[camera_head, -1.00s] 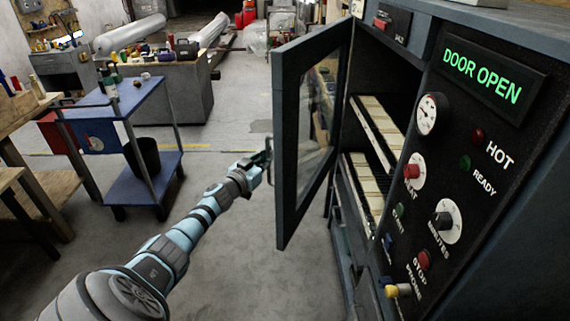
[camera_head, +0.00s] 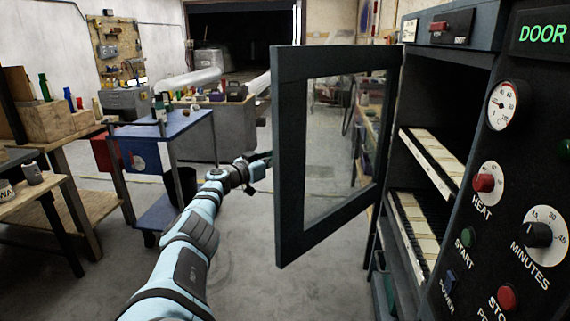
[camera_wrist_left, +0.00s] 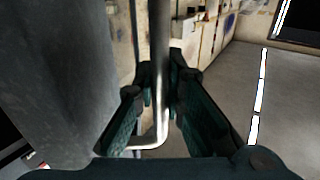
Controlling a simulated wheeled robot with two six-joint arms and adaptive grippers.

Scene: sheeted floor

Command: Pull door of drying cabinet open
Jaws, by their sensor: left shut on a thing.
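The drying cabinet (camera_head: 511,199) stands at the right in the head view, with its glass-paned door (camera_head: 292,160) swung open. Trays of pale bars (camera_head: 416,226) show on the shelves inside. My left gripper (camera_head: 262,160) is at the outer edge of the door, partly hidden behind it. In the left wrist view my left gripper (camera_wrist_left: 160,92) is shut around the metal bar handle (camera_wrist_left: 159,50), which stands upright and bends at its lower end. The door's face (camera_wrist_left: 65,70) fills the left of that view. My right gripper is not in view.
The cabinet's panel has a heat knob (camera_head: 487,183) and a minutes knob (camera_head: 538,234). A blue cart (camera_head: 165,128) and a wooden bench (camera_head: 60,145) stand at the left. The grey floor (camera_head: 245,270) between my left arm and the cabinet is clear.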

